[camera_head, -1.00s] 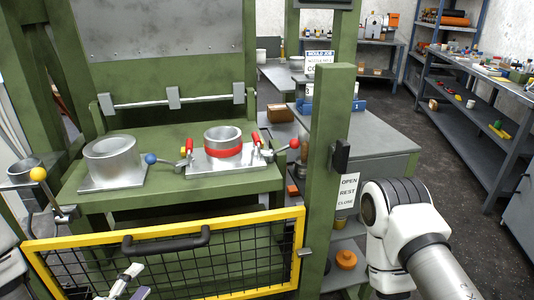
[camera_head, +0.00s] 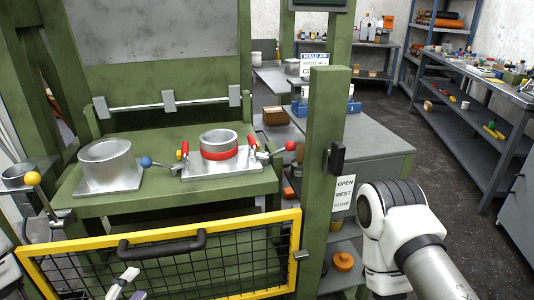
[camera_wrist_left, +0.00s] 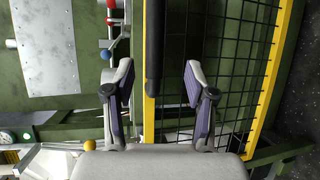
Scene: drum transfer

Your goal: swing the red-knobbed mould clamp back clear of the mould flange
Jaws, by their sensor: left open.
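The clamp's red knob (camera_head: 291,145) is on a short lever at the right side of the mould plate (camera_head: 238,168). The round steel mould (camera_head: 219,139) with a red band stands on that plate, which has red-handled clamps on both sides. My left gripper (camera_head: 128,285) is low in front of the yellow gate, well short of the clamp. It is open and empty, with the gate's dark handle seen between its fingers in the wrist view (camera_wrist_left: 160,85). My right gripper is out of view.
The yellow-framed mesh gate (camera_head: 235,228) with its dark handle (camera_head: 160,246) stands between my left gripper and the press table. A green post (camera_head: 322,170) rises right of the clamp. A blue knob (camera_head: 146,162) sits beside the larger steel cylinder (camera_head: 106,165).

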